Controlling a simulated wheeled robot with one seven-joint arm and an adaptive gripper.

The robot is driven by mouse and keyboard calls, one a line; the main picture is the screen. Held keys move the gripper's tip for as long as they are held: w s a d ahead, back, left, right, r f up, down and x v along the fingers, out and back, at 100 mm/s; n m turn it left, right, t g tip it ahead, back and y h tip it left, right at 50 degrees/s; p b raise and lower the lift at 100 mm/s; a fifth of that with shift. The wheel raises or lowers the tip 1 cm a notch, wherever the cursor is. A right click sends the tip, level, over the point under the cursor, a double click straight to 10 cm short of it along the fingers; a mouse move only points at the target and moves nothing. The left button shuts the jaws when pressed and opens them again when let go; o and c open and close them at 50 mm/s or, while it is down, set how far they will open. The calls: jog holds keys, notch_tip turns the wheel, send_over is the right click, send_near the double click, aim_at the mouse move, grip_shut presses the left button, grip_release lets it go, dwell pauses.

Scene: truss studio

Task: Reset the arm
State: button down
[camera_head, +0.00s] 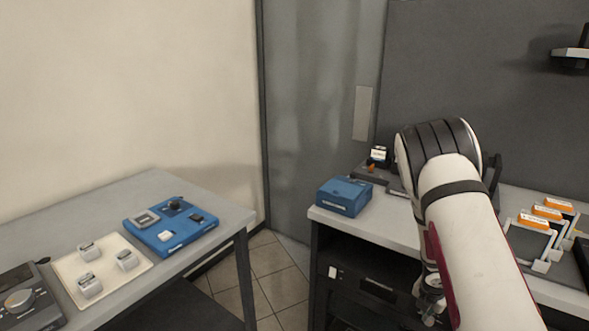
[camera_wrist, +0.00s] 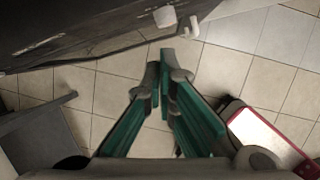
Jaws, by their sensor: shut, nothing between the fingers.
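My arm rises on the right of the head view and bends down in front of the right-hand table. My gripper (camera_head: 432,300) hangs below the table top, beside the table's front, and is partly hidden by my own arm. In the wrist view my gripper (camera_wrist: 162,72) points down toward the tiled floor. Its two green-padded fingers meet at the tips with nothing between them.
The right-hand table (camera_head: 372,222) bears a blue box (camera_head: 344,197) and orange-labelled cards (camera_head: 535,222). The left-hand table (camera_head: 100,200) bears a blue panel (camera_head: 190,240) and a cream tray (camera_head: 70,270). Tiled floor (camera_head: 272,262) lies open between the tables.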

notch_tip(320, 180, up, 17)
jog(key=w+a+m+t+h, duration=0.1)
jog(key=m+t+h, duration=0.1)
jog(key=m, duration=0.5)
jog(key=s+a+r+m+p, duration=0.1)
jog(key=s+a+r+m, duration=0.15)
jog(key=r, duration=0.35)
jog(key=s+a+r+m, duration=0.1)
jog(key=s+r+m, duration=0.3)
jog(key=r, duration=0.3)
jog(key=s+a+r+m+y, duration=0.1)
jog(key=s+a+r+m, duration=0.2)
jog(key=s, duration=0.5)
jog(key=s+a+r+m+y, duration=0.2)
jog(key=s+a+r+m, duration=0.2)
jog(key=s+a, duration=0.4)
jog(key=s+a+r+m+y+p, duration=0.1)
jog(key=s+a+r+m, duration=0.3)
jog(key=s, duration=0.6)
jog(key=shift+s+a+r+m+g+y, duration=0.2)
jog(key=shift+a+m+g+y, duration=0.15)
jog(key=shift+a, duration=0.4)
jog(key=shift+a, duration=0.15)
